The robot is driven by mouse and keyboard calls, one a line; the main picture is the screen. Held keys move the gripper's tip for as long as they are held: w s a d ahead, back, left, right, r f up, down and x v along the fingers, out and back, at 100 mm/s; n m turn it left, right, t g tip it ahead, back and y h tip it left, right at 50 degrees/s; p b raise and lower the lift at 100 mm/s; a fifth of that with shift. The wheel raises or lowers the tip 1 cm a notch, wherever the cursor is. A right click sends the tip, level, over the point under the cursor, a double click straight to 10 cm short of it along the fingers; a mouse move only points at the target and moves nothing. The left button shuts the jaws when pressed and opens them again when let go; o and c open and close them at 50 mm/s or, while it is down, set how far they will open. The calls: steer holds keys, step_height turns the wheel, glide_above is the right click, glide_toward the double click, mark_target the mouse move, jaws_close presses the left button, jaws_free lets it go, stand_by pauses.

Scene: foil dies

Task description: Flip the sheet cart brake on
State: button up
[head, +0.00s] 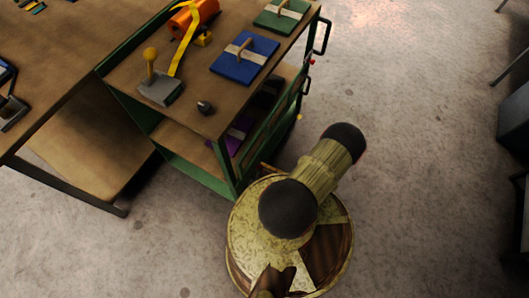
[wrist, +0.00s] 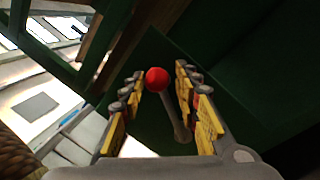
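The sheet cart (head: 222,180) has a green frame and brown shelves and stands at the upper middle of the head view. In the wrist view a lever with a red ball knob (wrist: 157,79) and a grey rod (wrist: 176,118) stands against a dark green part. I take it for the brake lever. My gripper (wrist: 160,74) is open, with its yellow-padded fingers on either side of the lever and the knob between the fingertips. I cannot tell whether a finger touches it. In the head view my own arm hides the gripper and the lever.
The cart's top carries a blue block (head: 245,58), a green block (head: 280,14), an orange roll (head: 194,16) with a yellow strap, and a grey base with a yellow-knobbed lever (head: 161,88). A brown table (head: 60,60) stands left. Floor right of the cart is clear.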

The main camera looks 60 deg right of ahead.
steer(key=shift+o, duration=1.1)
steer(key=shift+s, duration=0.1)
steer(key=v, duration=1.1)
steer(key=shift+s, duration=0.35)
steer(key=shift+d, duration=0.1)
